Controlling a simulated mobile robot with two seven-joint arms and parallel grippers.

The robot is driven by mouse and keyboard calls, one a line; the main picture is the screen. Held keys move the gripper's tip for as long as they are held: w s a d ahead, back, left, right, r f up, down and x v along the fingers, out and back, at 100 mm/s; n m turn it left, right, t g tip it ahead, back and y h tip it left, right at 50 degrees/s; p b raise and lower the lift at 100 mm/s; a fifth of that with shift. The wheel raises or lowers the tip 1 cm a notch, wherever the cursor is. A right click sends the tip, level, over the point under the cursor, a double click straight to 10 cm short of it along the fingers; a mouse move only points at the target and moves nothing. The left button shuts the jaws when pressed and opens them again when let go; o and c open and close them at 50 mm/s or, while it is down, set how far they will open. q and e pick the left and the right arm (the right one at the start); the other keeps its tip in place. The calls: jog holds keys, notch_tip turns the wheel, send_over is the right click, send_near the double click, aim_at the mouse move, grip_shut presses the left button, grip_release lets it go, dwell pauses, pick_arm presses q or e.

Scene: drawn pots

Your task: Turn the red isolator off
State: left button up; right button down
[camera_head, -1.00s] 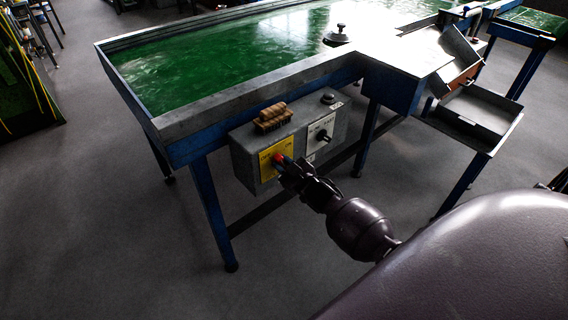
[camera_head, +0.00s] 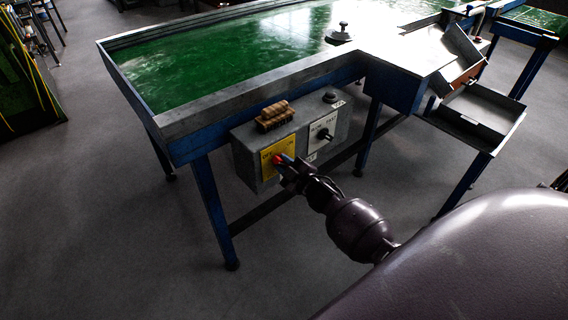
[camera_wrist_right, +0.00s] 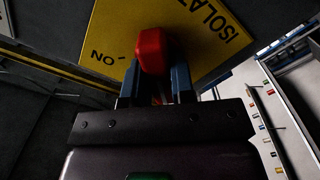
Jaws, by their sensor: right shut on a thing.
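The red isolator handle (camera_wrist_right: 152,50) sits on a yellow plate (camera_wrist_right: 112,30) lettered "ISOLAT" and "ON" in the right wrist view. In the head view the handle (camera_head: 280,159) is a small red spot on the yellow plate (camera_head: 268,163), on the front of a grey control box. My right gripper (camera_wrist_right: 156,88) has its two blue-grey fingers closed on the handle. In the head view the right gripper (camera_head: 288,166) reaches the plate from the lower right and partly covers it. My left gripper is not in view.
The grey box (camera_head: 243,165) hangs under the table's blue frame. A wooden brush (camera_head: 274,116) and a dark knob (camera_head: 330,97) are on its top. A white plate with a black switch (camera_head: 323,135) is right of the isolator. The table (camera_head: 205,75) has a green surface.

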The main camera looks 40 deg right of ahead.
jog(key=c, duration=1)
grip_release()
jog(key=shift+o, duration=0.2)
jog(key=s+p, duration=0.1)
jog(key=s, duration=0.9)
jog(key=shift+s+d, duration=0.4)
jog(key=shift+f, duration=0.1)
